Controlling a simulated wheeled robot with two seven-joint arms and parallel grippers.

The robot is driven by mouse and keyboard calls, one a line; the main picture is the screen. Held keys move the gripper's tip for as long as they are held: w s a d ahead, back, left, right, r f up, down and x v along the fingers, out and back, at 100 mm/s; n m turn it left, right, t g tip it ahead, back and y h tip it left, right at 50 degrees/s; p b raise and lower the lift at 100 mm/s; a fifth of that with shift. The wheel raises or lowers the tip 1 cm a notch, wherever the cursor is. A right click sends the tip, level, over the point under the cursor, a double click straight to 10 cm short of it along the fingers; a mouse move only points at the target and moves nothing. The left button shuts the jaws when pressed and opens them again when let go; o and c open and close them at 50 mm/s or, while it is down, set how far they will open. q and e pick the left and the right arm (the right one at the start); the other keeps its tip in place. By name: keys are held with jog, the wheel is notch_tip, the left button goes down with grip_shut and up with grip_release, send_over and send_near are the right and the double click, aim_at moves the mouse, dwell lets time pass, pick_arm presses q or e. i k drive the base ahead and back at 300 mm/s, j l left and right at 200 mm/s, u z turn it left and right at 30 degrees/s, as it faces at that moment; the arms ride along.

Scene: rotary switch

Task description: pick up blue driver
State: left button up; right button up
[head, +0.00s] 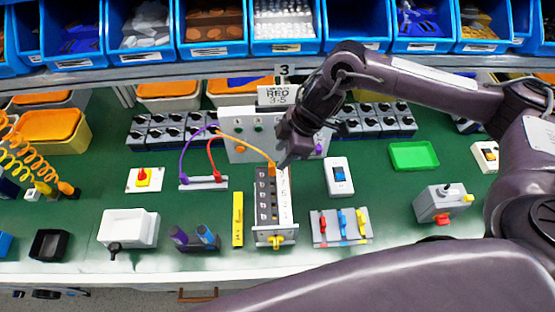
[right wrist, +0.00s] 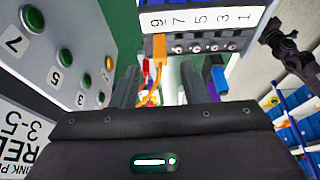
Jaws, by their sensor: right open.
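The blue driver (head: 207,235) stands with a purple one (head: 179,237) in a dark holder near the front edge of the green table, left of centre. A blue top (right wrist: 217,78), apparently the same driver, shows past a finger in the right wrist view. My right gripper (head: 284,158) is above the far end of the grey terminal block, up and to the right of the driver and apart from it. Its two fingers (right wrist: 163,88) are spread, with nothing seen held between them.
The numbered terminal block (head: 284,213) carries an orange wire arching to a panel (head: 239,130). A yellow bar (head: 238,219) lies between driver and block. A white box (head: 128,227) is left of the holder. Blue bins (head: 287,47) line the back.

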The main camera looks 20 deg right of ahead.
aim_at(204, 234)
jog(key=k, duration=1.5)
